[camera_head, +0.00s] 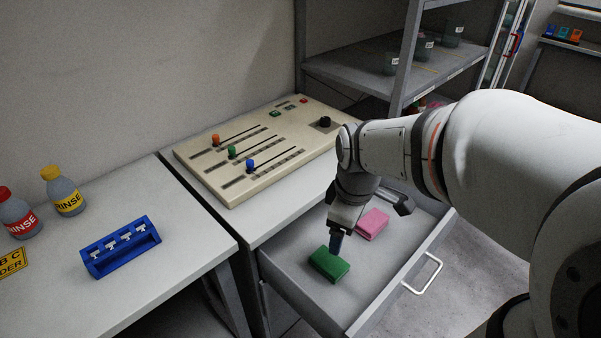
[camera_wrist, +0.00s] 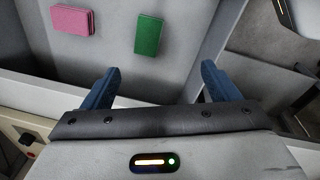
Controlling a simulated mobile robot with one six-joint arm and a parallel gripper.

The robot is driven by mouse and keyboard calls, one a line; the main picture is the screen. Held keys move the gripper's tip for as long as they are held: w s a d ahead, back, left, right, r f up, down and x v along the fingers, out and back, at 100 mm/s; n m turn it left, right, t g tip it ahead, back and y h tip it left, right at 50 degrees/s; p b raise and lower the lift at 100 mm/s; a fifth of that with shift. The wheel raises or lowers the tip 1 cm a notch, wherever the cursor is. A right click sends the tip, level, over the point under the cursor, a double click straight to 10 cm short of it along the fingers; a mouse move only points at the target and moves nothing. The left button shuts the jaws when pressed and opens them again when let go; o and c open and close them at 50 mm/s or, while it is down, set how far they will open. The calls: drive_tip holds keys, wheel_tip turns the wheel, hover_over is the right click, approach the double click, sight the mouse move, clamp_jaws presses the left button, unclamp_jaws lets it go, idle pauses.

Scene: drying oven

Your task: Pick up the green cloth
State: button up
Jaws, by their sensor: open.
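The green cloth (camera_head: 329,264) is a folded block lying flat in the open drawer, near its front left corner. It also shows in the wrist view (camera_wrist: 148,35), beyond the fingertips and roughly centred between them sideways. My gripper (camera_head: 337,243) points down over the drawer and overlaps the cloth's far edge in the head view. In the wrist view my gripper (camera_wrist: 157,72) has its two blue fingers wide apart with nothing between them. I cannot tell the exact height of the fingertips above the cloth.
A pink cloth (camera_head: 372,223) lies in the same drawer, farther back. The drawer walls surround both, with a white handle (camera_head: 424,274) on the front. A control panel (camera_head: 262,148) with sliders stands on the bench. A blue rack (camera_head: 121,247) and bottles stand at left.

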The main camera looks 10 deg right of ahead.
sight(329, 260)
drive_tip(key=o, duration=0.4)
drive_tip(key=w+f+n+b, duration=0.2)
drive_tip(key=f+n, duration=0.2)
drive_tip(key=f, duration=0.1)
drive_tip(key=w+f+n+g+b, duration=0.1)
drive_tip(key=w+f+n+b, duration=0.2)
drive_tip(key=f+n, duration=0.2)
drive_tip(key=w+f+n+b, duration=0.2)
drive_tip(key=f+n, duration=0.3)
drive_tip(key=shift+w+f, duration=0.25)
drive_tip(key=shift+w, duration=0.15)
drive_tip(key=shift+c, duration=0.2)
drive_tip(key=shift+f+b, duration=0.25)
drive_tip(key=shift+b, duration=0.1)
drive_tip(key=shift+n, duration=0.3)
drive_tip(key=f+b, duration=0.1)
drive_tip(key=f, duration=0.2)
drive_tip(key=f+b, duration=0.1)
drive_tip(key=f, duration=0.3)
drive_tip(key=shift+s+f, duration=0.2)
drive_tip(key=shift+f, duration=0.05)
